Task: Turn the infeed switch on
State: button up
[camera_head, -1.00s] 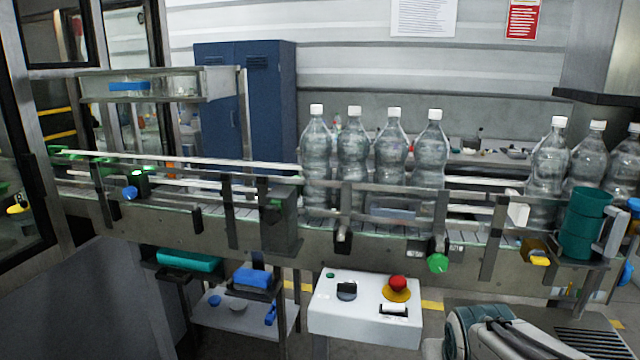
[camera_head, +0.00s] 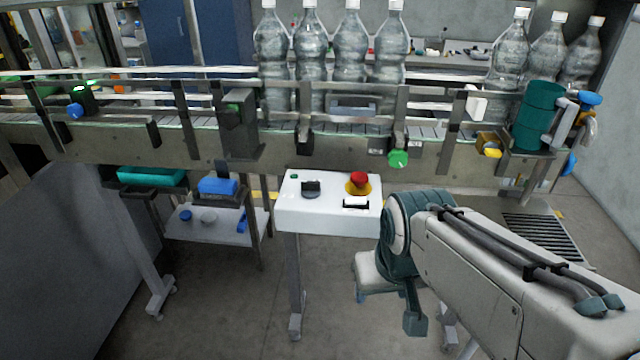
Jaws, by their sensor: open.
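A white control box (camera_head: 300,213) stands on a post in front of the conveyor. On its top are a black switch (camera_head: 311,187), a red mushroom button (camera_head: 359,179) on a yellow base, a white-and-black piece (camera_head: 356,203) and a small green spot (camera_head: 295,176). No readable label tells which one is the infeed switch, and I cannot tell the black switch's setting. My arm reaches in from the lower right, its teal joint just right of the box. I cannot make out my gripper; the arm's far end is hidden or out of view.
The conveyor (camera_head: 190,144) runs across behind the box, carrying several clear bottles (camera_head: 312,50). A green knob (camera_head: 398,159) and rails stick out on its front. A teal cylinder (camera_head: 540,113) is at right. A low shelf (camera_head: 218,228) stands left of the box. The floor in front is open.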

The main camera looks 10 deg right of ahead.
aim_at(310, 189)
jog(key=k, duration=0.55)
jog(key=u, duration=0.3)
jog(key=i, duration=1.1)
jog(key=u, duration=0.4)
